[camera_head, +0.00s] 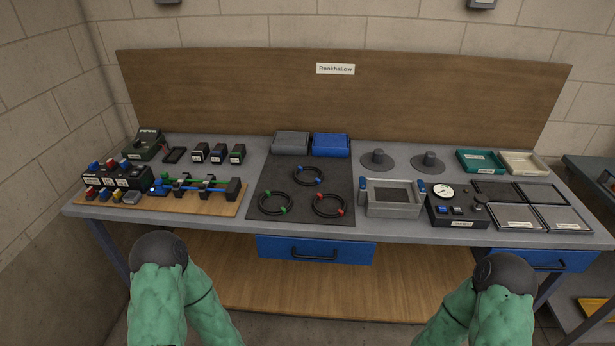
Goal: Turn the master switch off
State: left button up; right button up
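I cannot tell for certain which part is the master switch; its labels are too small to read. A dark control box (455,208) with a round white gauge and small blue-topped parts stands at the right of the bench. A dark green box (147,144) with a light label stands at the back left. Black labelled blocks (120,176) with red and blue parts on top sit at the left end of a wooden board. Only bent green-sleeved sections of my two arms show, low in front of the bench. Both grippers are out of view.
The grey bench (253,163) carries a dark mat (312,173) with several black rings, and a grey open box (391,207) with blue clips. Trays (522,162) lie at the right. A blue drawer (316,250) is under the front edge. A wooden backboard (340,100) stands behind.

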aim_at(94, 167)
jog(key=u, duration=1.45)
